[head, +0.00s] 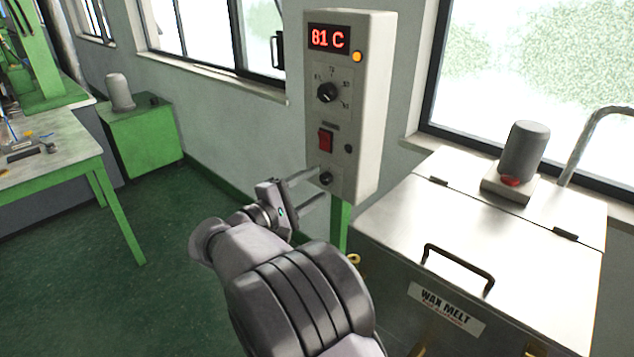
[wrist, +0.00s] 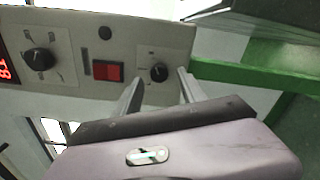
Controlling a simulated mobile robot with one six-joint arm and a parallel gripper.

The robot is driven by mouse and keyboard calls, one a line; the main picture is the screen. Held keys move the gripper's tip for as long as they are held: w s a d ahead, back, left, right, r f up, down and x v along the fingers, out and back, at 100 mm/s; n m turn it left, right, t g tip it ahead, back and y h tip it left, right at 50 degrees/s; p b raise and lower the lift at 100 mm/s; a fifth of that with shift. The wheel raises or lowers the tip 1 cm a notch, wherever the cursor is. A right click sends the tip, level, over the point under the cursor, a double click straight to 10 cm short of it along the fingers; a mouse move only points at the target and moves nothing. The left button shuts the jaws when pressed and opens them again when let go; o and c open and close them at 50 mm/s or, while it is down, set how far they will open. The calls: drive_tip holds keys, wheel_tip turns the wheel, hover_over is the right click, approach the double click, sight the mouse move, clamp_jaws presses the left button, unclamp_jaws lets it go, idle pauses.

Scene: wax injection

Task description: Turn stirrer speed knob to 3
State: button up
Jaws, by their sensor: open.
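The control box (head: 346,105) is mounted by the wall, with a red display reading 81 C. Its lowest small black knob (head: 326,178) also shows in the wrist view (wrist: 159,73); I cannot read its setting. A larger black knob (head: 327,93) with a marked scale sits higher on the panel. My gripper (head: 322,182) is open at the lower panel. In the wrist view its two fingers (wrist: 160,78) stand on either side of the small knob, with nothing gripped. Whether the fingertips touch the panel I cannot tell.
A red rocker switch (head: 325,140) lies just above the small knob. The wax melt tank (head: 400,215) with a handle and a motor (head: 525,150) stands at right. A green table (head: 50,165) is at left. The green floor between is clear.

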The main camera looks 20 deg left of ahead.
drive_tip(key=p+v, duration=0.3)
drive_tip(key=v, duration=1.2)
drive_tip(key=shift+s+p, duration=0.35)
drive_tip(key=shift+s, duration=0.05)
drive_tip(key=shift+a, duration=0.1)
drive_tip(key=w+d+r+m+g+h, duration=0.15)
drive_tip(key=d+m+g, duration=0.3)
drive_tip(key=d, duration=0.85)
drive_tip(key=w+d+r+m+g, duration=0.1)
drive_tip(key=d+r+m+g, duration=0.3)
drive_tip(key=d, duration=1)
drive_tip(key=s+d+f+m+g+y, duration=0.2)
drive_tip(key=s+d+g, duration=0.25)
drive_tip(key=d, duration=0.35)
drive_tip(key=s+d+m+t+y, duration=0.2)
drive_tip(key=s+d+m+y, duration=0.2)
drive_tip(key=s+m+y, duration=0.4)
drive_tip(key=s+m, duration=0.3)
drive_tip(key=s, duration=0.4)
drive_tip(key=shift+d+f, duration=0.15)
drive_tip(key=shift+f, duration=0.2)
